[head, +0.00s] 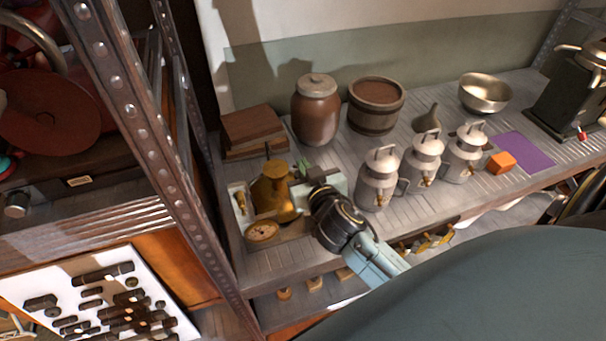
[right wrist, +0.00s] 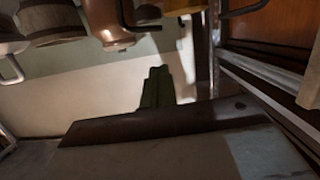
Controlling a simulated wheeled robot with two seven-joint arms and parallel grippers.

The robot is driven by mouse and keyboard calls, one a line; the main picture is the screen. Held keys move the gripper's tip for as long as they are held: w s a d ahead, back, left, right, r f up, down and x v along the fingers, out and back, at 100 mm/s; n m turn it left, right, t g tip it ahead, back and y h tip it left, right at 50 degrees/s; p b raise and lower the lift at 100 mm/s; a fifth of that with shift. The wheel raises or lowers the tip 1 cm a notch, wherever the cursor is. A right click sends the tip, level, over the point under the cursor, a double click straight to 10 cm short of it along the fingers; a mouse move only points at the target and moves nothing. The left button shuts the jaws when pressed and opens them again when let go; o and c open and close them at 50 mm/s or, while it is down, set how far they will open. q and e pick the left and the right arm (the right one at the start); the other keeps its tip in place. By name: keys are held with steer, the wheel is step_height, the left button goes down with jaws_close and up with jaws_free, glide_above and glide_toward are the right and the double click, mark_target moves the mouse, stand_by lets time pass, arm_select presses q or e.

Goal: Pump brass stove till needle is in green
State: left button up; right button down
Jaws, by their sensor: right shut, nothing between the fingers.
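The brass stove (head: 274,196) stands at the left front of the metal shelf, on a shallow base. A round dial gauge (head: 262,231) sits at its front; its needle is too small to read. A thin dark upright piece shows above the stove's top. A small brass fitting (head: 240,202) lies at its left. My right gripper (head: 304,166) is shut and empty, beside the stove's upper right side; I cannot tell if it touches. Its green fingers (right wrist: 157,88) show closed together in the right wrist view. My left gripper is not in view.
Wooden blocks (head: 252,131) lie behind the stove. A brown jar (head: 316,110), wooden tub (head: 376,106) and metal cans (head: 377,180) stand to the right. A riveted upright post (head: 150,130) borders the left. A steel bowl (head: 485,92) and orange block (head: 500,162) are farther right.

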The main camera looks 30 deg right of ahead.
steer(key=shift+w+d+f+b, duration=0.1)
steer(key=shift+w+f+b, duration=0.15)
steer(key=shift+f, duration=0.5)
steer(key=shift+w+d+f+b, duration=0.15)
steer(key=shift+w+f, duration=0.1)
steer(key=shift+f, duration=0.45)
steer(key=shift+w+f+b, duration=0.2)
steer(key=shift+w+f, duration=0.05)
steer(key=shift+f, duration=0.5)
step_height(320, 180, down, 4)
steer(key=b, duration=0.4)
steer(key=shift+s+f, duration=0.1)
steer(key=shift+f, duration=0.1)
